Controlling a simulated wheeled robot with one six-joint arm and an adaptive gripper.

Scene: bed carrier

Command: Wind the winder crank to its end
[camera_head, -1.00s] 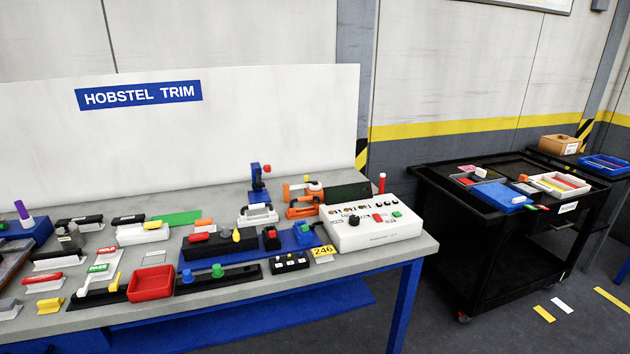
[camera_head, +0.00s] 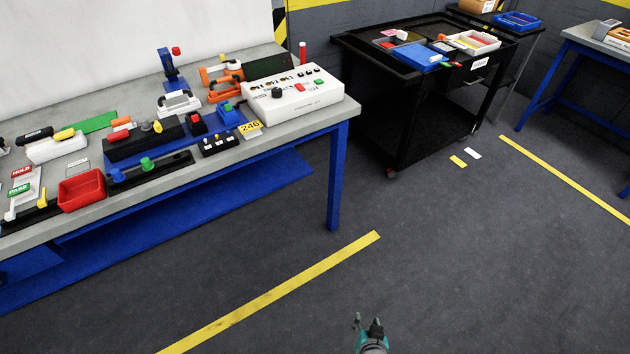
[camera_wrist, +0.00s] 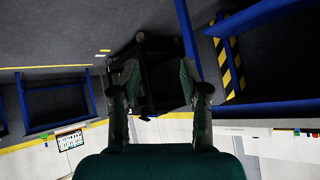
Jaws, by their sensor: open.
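A blue upright device with a red knob (camera_head: 172,70) stands at the back of the workbench (camera_head: 345,108); it may be the winder with its crank, but it is too small to be sure. An orange device with a handle (camera_head: 222,78) stands just right of it. My gripper (camera_head: 367,322) is at the bottom of the head view, over the floor, well away from the bench. In the wrist view my gripper (camera_wrist: 160,82) has its two fingers spread with nothing held between them.
A white control box (camera_head: 292,98) fills the bench's right end. Left of it are several small fixtures and a red tray (camera_head: 82,190). A black cart (camera_head: 400,110) stands right of the bench. The floor (camera_head: 480,260) in front is clear.

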